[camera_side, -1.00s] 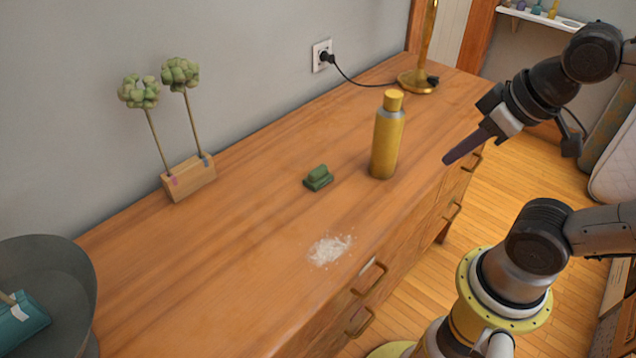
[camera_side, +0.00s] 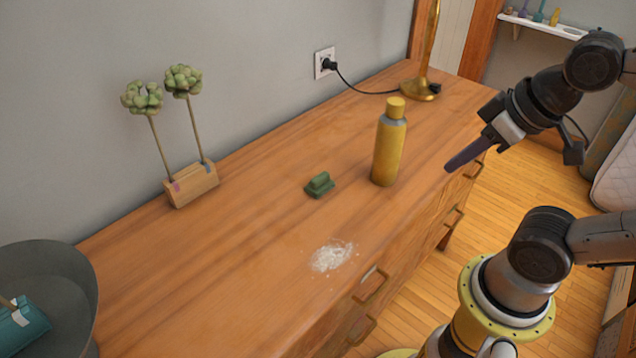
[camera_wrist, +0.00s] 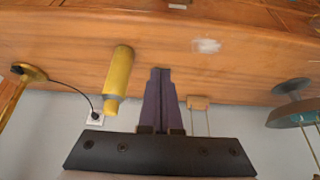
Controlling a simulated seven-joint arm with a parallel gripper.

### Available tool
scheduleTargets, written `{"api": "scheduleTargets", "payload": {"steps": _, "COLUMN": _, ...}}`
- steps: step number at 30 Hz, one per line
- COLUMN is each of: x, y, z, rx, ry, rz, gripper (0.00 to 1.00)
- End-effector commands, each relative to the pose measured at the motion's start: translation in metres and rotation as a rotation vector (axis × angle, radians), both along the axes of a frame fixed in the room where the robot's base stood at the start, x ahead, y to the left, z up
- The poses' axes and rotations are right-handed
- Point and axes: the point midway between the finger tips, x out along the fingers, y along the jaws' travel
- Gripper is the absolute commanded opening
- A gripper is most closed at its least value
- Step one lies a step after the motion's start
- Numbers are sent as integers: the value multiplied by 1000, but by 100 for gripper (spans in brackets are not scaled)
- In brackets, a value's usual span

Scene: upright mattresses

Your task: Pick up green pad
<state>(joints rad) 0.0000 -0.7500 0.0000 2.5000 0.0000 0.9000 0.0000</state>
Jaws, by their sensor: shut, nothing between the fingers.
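The green pad (camera_side: 319,184) is a small dark green block with a raised grip on top. It sits on the wooden dresser top, left of the yellow bottle, in the side view. My gripper (camera_side: 448,168) is at the dresser's front right edge, to the right of the bottle and well apart from the pad. Its purple fingers are shut and empty. In the wrist view the shut fingers (camera_wrist: 160,72) point up over the dresser; I cannot make out the pad there, and the fingers may hide it.
A yellow bottle (camera_side: 389,145) stands between pad and gripper. White powder (camera_side: 333,256) lies near the front edge. A wooden block with green flowers (camera_side: 191,184), a brass lamp (camera_side: 421,88) and a grey bowl (camera_side: 75,275) stand around. The surface around the pad is clear.

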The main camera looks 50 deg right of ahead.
Motion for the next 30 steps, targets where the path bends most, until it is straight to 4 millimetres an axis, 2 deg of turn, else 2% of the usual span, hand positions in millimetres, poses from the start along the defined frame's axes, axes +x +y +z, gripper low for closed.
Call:
{"api": "scheduleTargets", "payload": {"steps": 2, "x": 0, "y": 0, "z": 0, "rx": 0, "ry": 0, "rz": 0, "gripper": 0}}
{"api": "scheduleTargets", "payload": {"steps": 3, "x": 0, "y": 0, "z": 0, "rx": 0, "ry": 0, "rz": 0, "gripper": 4}}
{"api": "scheduleTargets", "payload": {"steps": 15, "x": 0, "y": 0, "z": 0, "rx": 0, "ry": 0, "rz": 0, "gripper": 76}}
{"api": "scheduleTargets", "payload": {"steps": 18, "x": 0, "y": 0, "z": 0, "rx": 0, "ry": 0, "rz": 0, "gripper": 90}}
{"api": "scheduleTargets", "payload": {"steps": 26, "x": 0, "y": 0, "z": 0, "rx": 1, "ry": 0, "rz": -3, "gripper": 90}}
{"api": "scheduleTargets", "payload": {"steps": 30, "x": -1, "y": 0, "z": -1, "rx": 41, "ry": 6, "rz": -77, "gripper": 90}}
